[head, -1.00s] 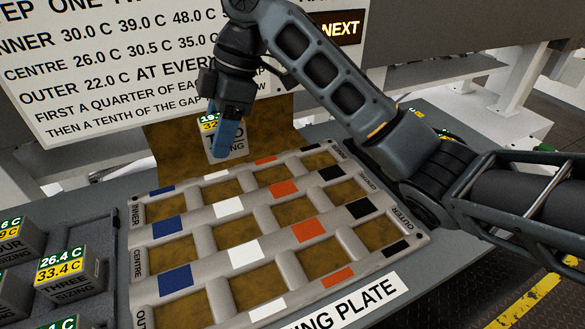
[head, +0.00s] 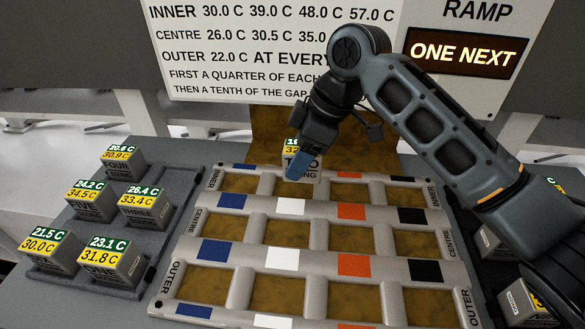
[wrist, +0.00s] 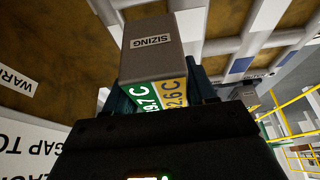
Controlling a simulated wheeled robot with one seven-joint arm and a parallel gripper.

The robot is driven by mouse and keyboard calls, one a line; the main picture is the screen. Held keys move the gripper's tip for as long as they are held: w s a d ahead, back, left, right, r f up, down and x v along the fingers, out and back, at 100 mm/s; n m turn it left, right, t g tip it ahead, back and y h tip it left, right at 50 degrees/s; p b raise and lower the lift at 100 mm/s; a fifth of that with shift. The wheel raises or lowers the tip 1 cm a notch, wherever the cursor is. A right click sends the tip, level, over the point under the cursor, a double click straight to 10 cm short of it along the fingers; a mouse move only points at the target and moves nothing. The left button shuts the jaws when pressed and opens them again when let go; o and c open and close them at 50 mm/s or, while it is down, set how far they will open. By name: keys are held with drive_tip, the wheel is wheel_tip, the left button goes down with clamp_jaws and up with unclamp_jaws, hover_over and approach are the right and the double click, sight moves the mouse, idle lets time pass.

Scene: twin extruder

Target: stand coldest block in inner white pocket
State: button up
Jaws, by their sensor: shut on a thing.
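My gripper (head: 302,168) is shut on a grey block marked TWO (head: 296,149), held over the far, inner edge of the warming plate (head: 447,219). Its top labels are green and yellow; the wrist view shows the block (wrist: 152,52) between the fingers, reading about 19.7 C and 32.6 C. The green reading is the lowest I can read. The inner white pocket (head: 286,187), second from left in the inner row, looks empty and lies just below the gripper. A finger hides part of the block. I cannot tell its height above the plate.
A tray (head: 155,245) at left holds several blocks, including FOUR (head: 122,170), THREE (head: 145,207) and ONE (head: 110,262). More blocks (head: 525,303) stand at right, partly behind my arm. A sign (head: 270,60) stands behind the plate. The other pockets look empty.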

drive_tip(key=shift+w+a+f, duration=0.5)
drive_tip(key=shift+a+f, duration=0.05)
drive_tip(key=shift+a, duration=0.25)
drive_tip(key=shift+f+p, duration=0.4)
drive_tip(key=shift+f, duration=1.55)
drive_tip(key=shift+f, duration=0.1)
drive_tip(key=o, duration=1.4)
drive_tip(key=b+v, duration=0.1)
drive_tip(key=v, duration=1.1)
drive_tip(key=shift+b, duration=0.3)
